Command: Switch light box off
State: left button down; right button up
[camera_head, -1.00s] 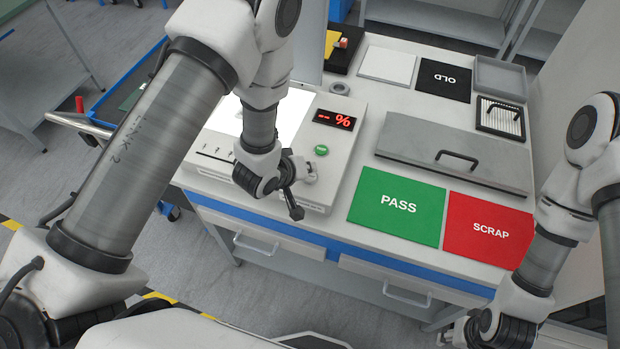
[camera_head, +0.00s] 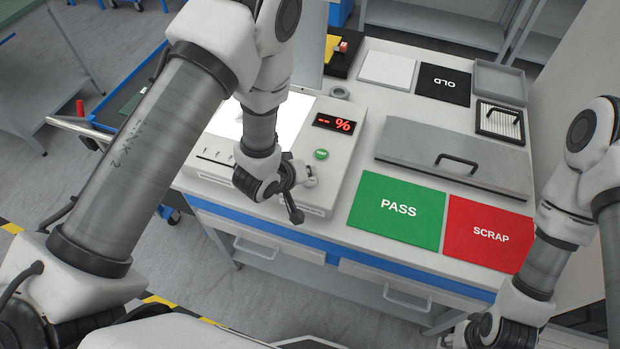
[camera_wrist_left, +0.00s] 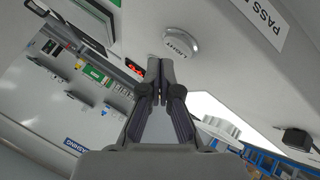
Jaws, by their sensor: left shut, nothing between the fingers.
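The light box (camera_head: 338,150) is a pale box at the left of the bench. Its panel (camera_head: 286,118) glows bright white behind my left arm. A red display (camera_head: 334,122) reads "-- %" and a green button (camera_head: 321,154) sits below it. My left gripper (camera_head: 297,216) is at the box's front edge, shut and empty, pointing down.
A green PASS mat (camera_head: 398,228) and a red SCRAP mat (camera_head: 482,255) lie at the front right. A grey lid with a handle (camera_head: 420,150) lies behind them.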

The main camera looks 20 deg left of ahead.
pick_arm(q)
jog(key=shift+f, duration=0.15)
jog(key=shift+f, duration=0.25)
jog(key=shift+f+b, duration=0.4)
jog(key=shift+b, duration=0.05)
dwell(0.6)
dwell(0.4)
jog(key=shift+r+p, duration=0.8)
jog(key=shift+r, duration=0.05)
notch_tip(320, 180, up, 5)
jog(key=p, duration=0.4)
dwell(0.5)
